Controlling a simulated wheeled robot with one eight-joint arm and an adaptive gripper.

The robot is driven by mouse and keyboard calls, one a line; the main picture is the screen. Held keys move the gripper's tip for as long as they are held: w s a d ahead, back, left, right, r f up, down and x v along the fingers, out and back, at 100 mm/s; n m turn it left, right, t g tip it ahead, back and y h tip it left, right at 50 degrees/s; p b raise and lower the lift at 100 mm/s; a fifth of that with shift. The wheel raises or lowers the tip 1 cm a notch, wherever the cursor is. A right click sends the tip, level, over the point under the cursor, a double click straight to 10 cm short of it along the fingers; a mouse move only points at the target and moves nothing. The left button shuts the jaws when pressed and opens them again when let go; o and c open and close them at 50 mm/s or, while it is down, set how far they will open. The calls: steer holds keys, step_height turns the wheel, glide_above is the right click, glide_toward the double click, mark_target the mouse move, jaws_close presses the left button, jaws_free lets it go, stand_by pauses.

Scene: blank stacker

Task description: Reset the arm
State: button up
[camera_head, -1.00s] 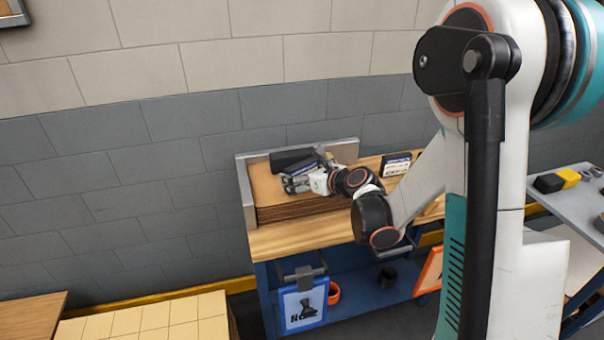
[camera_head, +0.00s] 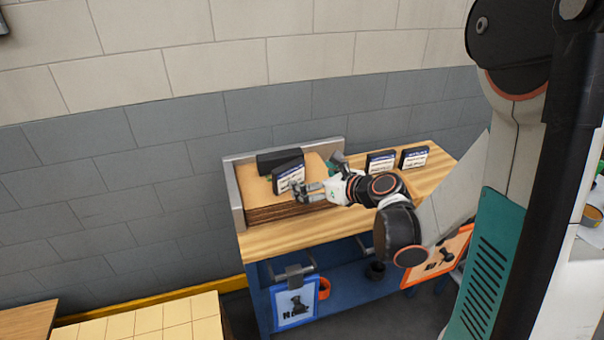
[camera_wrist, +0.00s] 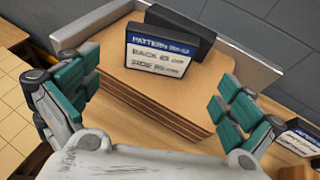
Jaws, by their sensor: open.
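My gripper (camera_head: 299,190) is open and empty, in front of and just above the near edge of a stack of brown sheets (camera_head: 257,186). In the wrist view its two teal-padded fingers (camera_wrist: 150,95) are spread wide on either side of the stack (camera_wrist: 190,102). A black block with a white and blue label (camera_head: 289,177) stands on the stack, apart from the fingers. Its label shows in the wrist view (camera_wrist: 160,56), with the word PATTERN on it. A plain black block (camera_head: 279,160) lies behind it.
A metal corner fence (camera_head: 234,195) bounds the stack at left and back. Two more labelled blocks (camera_head: 381,162) (camera_head: 414,157) stand on the wooden bench top (camera_head: 300,233) to the right. A blue framed sign (camera_head: 296,303) hangs below. Yellowish panels (camera_head: 150,320) lie at lower left.

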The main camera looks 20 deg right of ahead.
steer(key=shift+s+d+r, duration=0.2)
steer(key=shift+s, duration=0.25)
steer(key=s+a+r+n+g+h, duration=0.1)
steer(key=s+a+r+n, duration=0.15)
steer(key=n, duration=0.35)
steer(key=s+a+r+n+g+h+b, duration=0.1)
steer(key=s+a+n, duration=0.1)
steer(key=a+n, duration=0.3)
steer(key=s+a+r+n+g, duration=0.1)
steer(key=s+a+r+n, duration=0.1)
steer(key=n, duration=0.5)
steer(key=s+d+r+n+g+h+p, duration=0.1)
steer(key=s+d+n, duration=0.4)
steer(key=s+n, duration=0.8)
steer(key=s+g+h, duration=0.1)
steer(key=s+h, duration=0.1)
steer(key=s, duration=0.1)
steer(key=shift+s, duration=0.25)
